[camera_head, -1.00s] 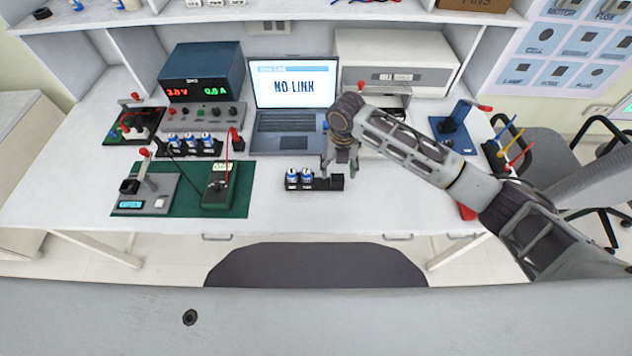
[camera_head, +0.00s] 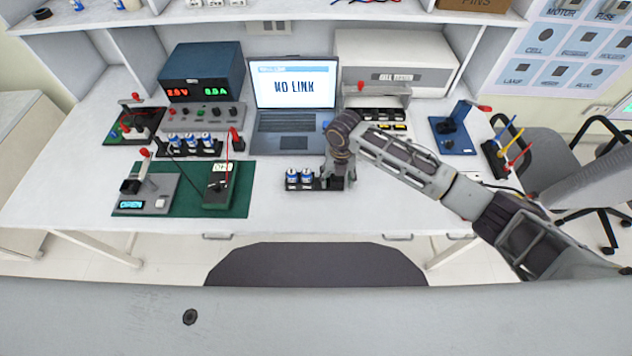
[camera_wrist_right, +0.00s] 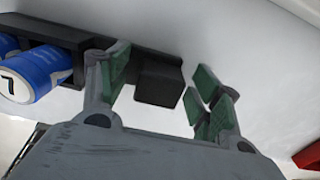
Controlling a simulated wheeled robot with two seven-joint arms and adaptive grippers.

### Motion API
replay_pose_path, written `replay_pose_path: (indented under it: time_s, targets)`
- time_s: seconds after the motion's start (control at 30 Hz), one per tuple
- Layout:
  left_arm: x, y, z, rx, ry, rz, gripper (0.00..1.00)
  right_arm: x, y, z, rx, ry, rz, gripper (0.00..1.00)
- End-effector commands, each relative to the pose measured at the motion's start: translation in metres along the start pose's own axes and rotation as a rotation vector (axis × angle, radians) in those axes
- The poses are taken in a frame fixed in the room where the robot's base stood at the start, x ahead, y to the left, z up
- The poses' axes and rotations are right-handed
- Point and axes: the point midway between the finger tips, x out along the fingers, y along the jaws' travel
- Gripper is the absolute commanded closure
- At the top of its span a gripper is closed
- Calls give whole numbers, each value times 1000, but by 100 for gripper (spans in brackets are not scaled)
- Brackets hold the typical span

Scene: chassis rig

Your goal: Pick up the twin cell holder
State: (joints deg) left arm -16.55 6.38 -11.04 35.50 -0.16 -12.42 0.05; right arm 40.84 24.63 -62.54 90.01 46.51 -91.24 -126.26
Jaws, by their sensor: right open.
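The twin cell holder (camera_head: 319,184) is a black tray on the white table in front of the laptop. Two blue-and-white cells (camera_head: 299,178) stand in its left part. My right gripper (camera_head: 338,182) is low over the holder's right end and hides much of it in the head view. In the right wrist view, my gripper (camera_wrist_right: 163,76) is open, with its green-padded fingers on either side of the holder's black end block (camera_wrist_right: 158,84). Gaps show between the block and the pads. One cell (camera_wrist_right: 33,74) lies outside the left finger. My left gripper is not in view.
A green mat (camera_head: 185,205) with a lever device and a dark box is to the left. Another black rack of several cells (camera_head: 190,146) stands behind it. The laptop (camera_head: 290,100) is behind the holder. The table in front of the holder is clear.

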Motion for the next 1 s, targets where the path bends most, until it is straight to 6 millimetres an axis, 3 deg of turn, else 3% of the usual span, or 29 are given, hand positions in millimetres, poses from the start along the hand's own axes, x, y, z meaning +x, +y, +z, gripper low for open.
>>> replay_pose_path:
  time_s: [0.23, 0.6, 1.0]
  targets:
    - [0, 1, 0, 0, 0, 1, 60, 0, 0, 0, 0, 0, 0, 37]
    - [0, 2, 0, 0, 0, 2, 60, 0, 0, 0, 1, 0, 0, 85]
    - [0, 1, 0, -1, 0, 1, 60, -6, 0, 1, 1, -2, 1, 86]
